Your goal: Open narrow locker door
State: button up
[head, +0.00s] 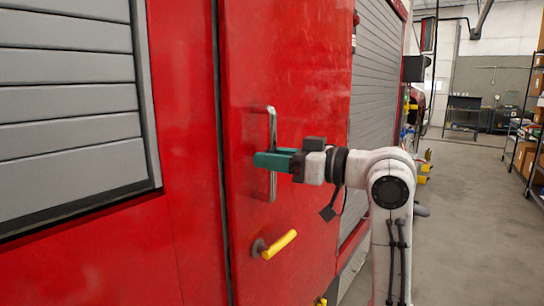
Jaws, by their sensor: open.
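The narrow locker door (290,70) is a tall red panel in the middle of the head view. A dark seam runs down its left edge, and it looks closed. A vertical silver bar handle (272,126) is fixed on the door. My gripper (262,160), with green fingers, is at the lower half of this handle, and the fingers overlap the bar in the picture. It is open; I cannot tell whether the fingers touch the bar. A yellow lever (279,244) on a round base sits lower on the door, below my gripper.
A grey slatted shutter (65,95) in a metal frame is at the left. Another shutter (378,75) is behind my arm. Open grey floor (460,210) lies at the right, with a shelf of boxes (530,140) at the far right edge.

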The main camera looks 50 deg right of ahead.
jog(key=shift+w, duration=0.2)
grip_shut()
dwell(0.3)
